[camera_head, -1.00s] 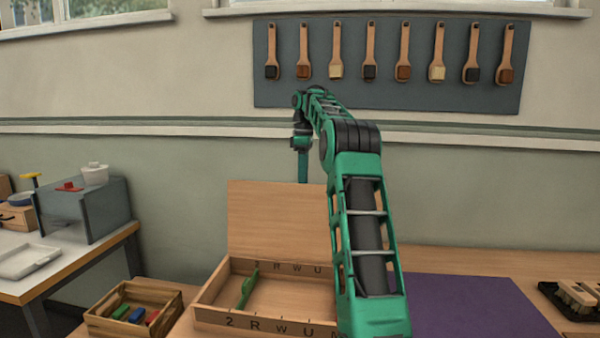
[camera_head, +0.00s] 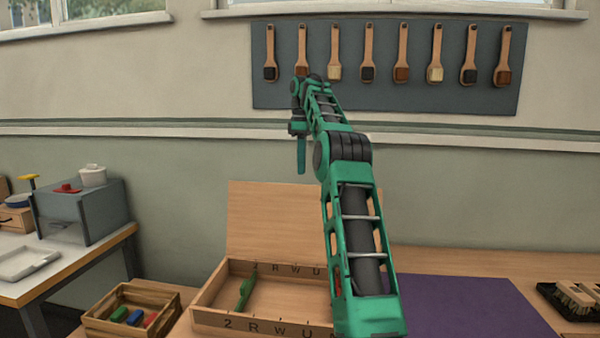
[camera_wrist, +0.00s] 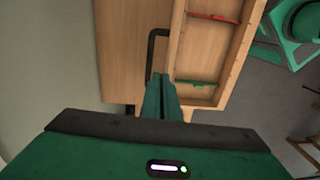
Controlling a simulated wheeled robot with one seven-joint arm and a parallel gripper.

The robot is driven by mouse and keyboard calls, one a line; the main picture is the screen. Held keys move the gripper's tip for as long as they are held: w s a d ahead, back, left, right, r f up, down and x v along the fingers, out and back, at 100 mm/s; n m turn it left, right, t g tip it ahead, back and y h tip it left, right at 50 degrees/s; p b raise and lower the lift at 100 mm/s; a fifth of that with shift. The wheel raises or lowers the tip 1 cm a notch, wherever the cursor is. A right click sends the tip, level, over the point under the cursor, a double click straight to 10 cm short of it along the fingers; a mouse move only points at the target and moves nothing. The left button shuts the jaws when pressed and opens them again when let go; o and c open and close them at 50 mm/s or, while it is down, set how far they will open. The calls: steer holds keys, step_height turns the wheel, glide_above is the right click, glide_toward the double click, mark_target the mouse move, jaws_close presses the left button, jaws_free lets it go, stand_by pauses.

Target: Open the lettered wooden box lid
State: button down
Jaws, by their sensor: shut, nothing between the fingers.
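The lettered wooden box (camera_head: 262,331) stands on the workbench with letters such as 2, R, W and U on its front and back walls. Its lid (camera_head: 275,220) stands raised, nearly upright, at the back. A green piece (camera_head: 246,290) lies inside the box, and a red piece is partly hidden behind my arm. In the wrist view the box (camera_wrist: 212,60) shows beside the lid (camera_wrist: 128,50), with a dark bent handle (camera_wrist: 150,45) on the lid's side. My gripper (camera_head: 301,172) is shut and empty, above the lid and apart from it; its fingers also show in the wrist view (camera_wrist: 160,85).
A wooden crate with coloured blocks (camera_head: 130,320) stands left of the box. A purple mat (camera_head: 470,308) lies to the right, with brushes (camera_head: 575,298) beyond it. Several brushes hang on a grey wall board (camera_head: 390,90). A side table (camera_head: 75,265) stands at left.

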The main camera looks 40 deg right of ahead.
steer(key=m, duration=0.3)
steer(key=w+m+t+h, duration=0.1)
steer(key=m, duration=0.2)
steer(key=w+d+m, duration=0.1)
steer(key=m, duration=0.3)
steer(key=shift+d+r, duration=0.1)
steer(key=shift+r, duration=0.3)
step_height(320, 180, down, 8)
steer(key=s+d+m+t+h, duration=0.1)
steer(key=d+m+h, duration=0.1)
steer(key=m, duration=0.5)
steer(key=shift+s+d+m, duration=0.25)
steer(key=shift+s+m, duration=0.05)
steer(key=shift+m, duration=0.1)
